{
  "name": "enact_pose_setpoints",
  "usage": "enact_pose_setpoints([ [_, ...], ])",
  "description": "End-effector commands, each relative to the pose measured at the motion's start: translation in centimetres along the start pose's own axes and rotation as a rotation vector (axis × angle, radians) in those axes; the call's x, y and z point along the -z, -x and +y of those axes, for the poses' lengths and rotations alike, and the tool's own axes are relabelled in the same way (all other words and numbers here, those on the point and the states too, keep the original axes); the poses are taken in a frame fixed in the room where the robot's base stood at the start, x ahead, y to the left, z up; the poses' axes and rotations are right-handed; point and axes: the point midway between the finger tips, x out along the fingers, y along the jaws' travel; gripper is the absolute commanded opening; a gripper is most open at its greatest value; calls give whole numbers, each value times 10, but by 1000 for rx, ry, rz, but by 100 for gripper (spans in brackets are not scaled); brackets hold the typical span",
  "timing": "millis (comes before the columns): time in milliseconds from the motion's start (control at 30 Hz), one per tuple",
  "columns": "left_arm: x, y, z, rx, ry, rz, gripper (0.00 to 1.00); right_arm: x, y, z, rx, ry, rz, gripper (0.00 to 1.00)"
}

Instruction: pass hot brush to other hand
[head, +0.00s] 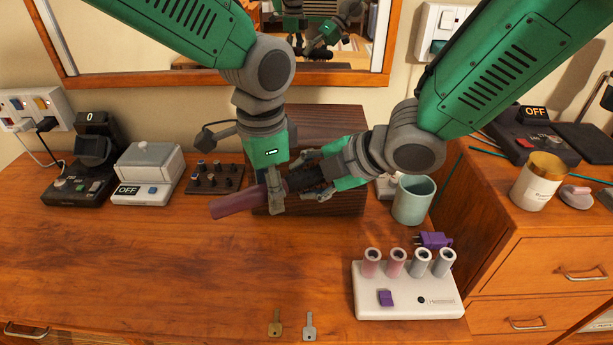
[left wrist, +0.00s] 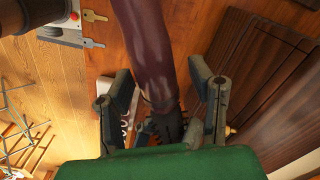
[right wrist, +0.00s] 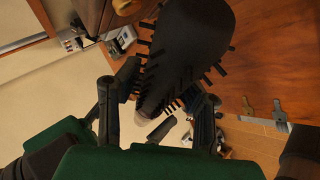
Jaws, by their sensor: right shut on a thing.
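The hot brush has a purple handle (head: 232,203) pointing left and a dark bristled head, held above the desk. My right gripper (head: 312,182) is shut on the bristled end; in the right wrist view the black bristled head (right wrist: 190,50) fills the space between and above its fingers. My left gripper (head: 276,198) points down at the handle near the head. In the left wrist view the handle (left wrist: 146,45) runs between its two fingers (left wrist: 165,105), which stand apart with gaps on both sides. The exact contact at the right fingertips is partly hidden.
A dark wooden box (head: 335,120) stands close behind the grippers. A green cup (head: 413,199), a purple plug (head: 433,240) and a white holder with several tubes (head: 408,300) are to the right. Two keys (head: 309,325) lie in front. The desk's left front (head: 130,270) is clear.

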Motion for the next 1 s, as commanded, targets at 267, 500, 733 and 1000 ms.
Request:
enact_pose_setpoints([
  [267, 0, 7, 0, 1, 0, 1, 49, 0, 0, 1, -3, 0, 1, 0],
  [500, 1, 52, -1, 3, 1, 3, 49, 0, 0, 1, -3, 0, 1, 0],
  [733, 1, 96, -1, 2, 0, 2, 49, 0, 0, 1, -3, 0, 1, 0],
  [1000, -2, 116, 0, -20, 4, 5, 49, 0, 0, 1, -3, 0, 1, 0],
])
